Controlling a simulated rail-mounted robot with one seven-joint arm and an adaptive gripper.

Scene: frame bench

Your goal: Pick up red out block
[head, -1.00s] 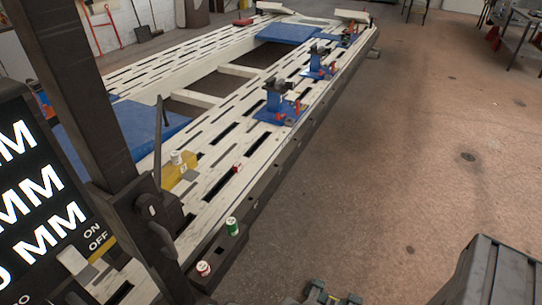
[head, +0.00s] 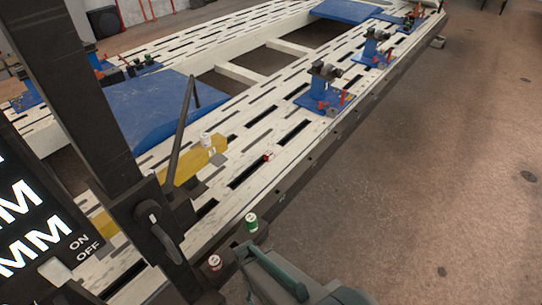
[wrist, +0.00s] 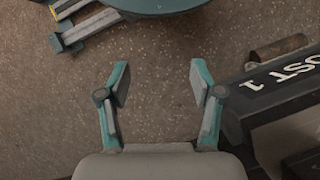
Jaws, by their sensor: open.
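A small red block (head: 268,156) with a pale face lies on the slotted white bench (head: 225,190), near its right edge. The block is not visible in the wrist view. My gripper (wrist: 160,80) is open in the wrist view, with nothing between its fingers and only speckled floor behind them. It is apart from the block. In the head view, part of my arm shows at the bottom, and I cannot make out the fingers there.
A green can (head: 251,222) and a red-and-white can (head: 214,262) stand near the bench's near edge. Blue clamp stands (head: 323,90) line the bench. A dark post (head: 100,130) rises at left. Floor at right is clear.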

